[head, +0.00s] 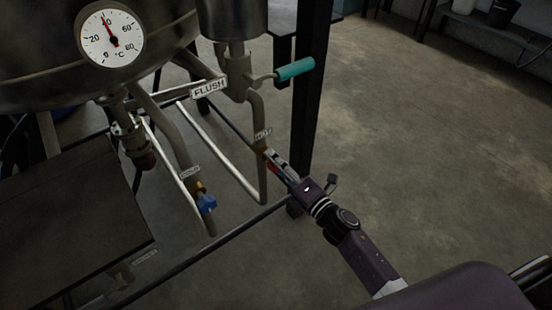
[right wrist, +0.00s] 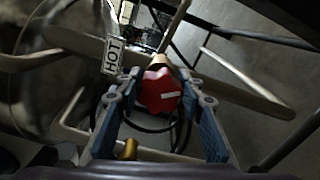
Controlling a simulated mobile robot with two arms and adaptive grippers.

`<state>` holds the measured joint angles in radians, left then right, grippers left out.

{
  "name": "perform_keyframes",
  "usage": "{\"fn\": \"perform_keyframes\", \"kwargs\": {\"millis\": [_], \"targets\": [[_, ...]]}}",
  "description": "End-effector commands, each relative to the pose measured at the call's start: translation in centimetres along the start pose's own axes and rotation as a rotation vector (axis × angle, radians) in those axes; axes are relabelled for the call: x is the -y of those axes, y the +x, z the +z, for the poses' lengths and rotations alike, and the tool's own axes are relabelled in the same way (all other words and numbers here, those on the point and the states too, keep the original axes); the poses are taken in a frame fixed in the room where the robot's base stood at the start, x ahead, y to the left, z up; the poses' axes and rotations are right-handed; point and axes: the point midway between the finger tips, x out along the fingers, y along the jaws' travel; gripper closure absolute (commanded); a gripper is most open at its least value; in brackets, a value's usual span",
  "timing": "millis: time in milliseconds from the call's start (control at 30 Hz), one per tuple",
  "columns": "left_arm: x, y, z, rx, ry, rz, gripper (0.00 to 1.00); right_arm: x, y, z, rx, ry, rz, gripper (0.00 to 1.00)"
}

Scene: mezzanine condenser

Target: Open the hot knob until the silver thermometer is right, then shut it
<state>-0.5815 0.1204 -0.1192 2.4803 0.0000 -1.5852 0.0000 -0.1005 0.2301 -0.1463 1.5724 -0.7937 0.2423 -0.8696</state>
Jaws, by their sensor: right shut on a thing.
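The round white thermometer (head: 110,36) with a silver rim sits on the metal vessel at the top left of the head view. Its red needle points up, near the 40 mark. My right gripper (head: 271,158) is at the pipe below the HOT label (head: 262,135). In the right wrist view the red hot knob (right wrist: 160,92) sits between its blue-sided fingers, which are shut on it. The HOT label (right wrist: 113,55) shows beside it. The knob is mostly hidden by the gripper in the head view. My left gripper is not in view.
A blue knob (head: 207,203) is on the pipe by the COLD label (head: 189,173), left of the gripper. A teal handle (head: 295,69) sticks out near the FLUSH label (head: 209,88). A black post (head: 311,100) stands just behind. Open floor lies to the right.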

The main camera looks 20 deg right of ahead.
Motion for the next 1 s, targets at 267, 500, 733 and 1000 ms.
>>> {"fn": "perform_keyframes", "kwargs": {"millis": [267,500,733,1000], "targets": [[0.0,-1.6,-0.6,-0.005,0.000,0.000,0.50,0.0,0.0,0.1,0.001,0.251,-0.003,0.89],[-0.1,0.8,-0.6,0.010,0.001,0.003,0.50,0.1,0.0,0.1,0.001,0.422,-0.002,0.89],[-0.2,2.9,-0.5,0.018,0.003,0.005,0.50,0.2,-0.1,0.0,0.002,0.523,-0.003,0.89],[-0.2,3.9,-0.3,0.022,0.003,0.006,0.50,0.3,-0.1,0.0,0.001,0.568,-0.002,0.89]]}}
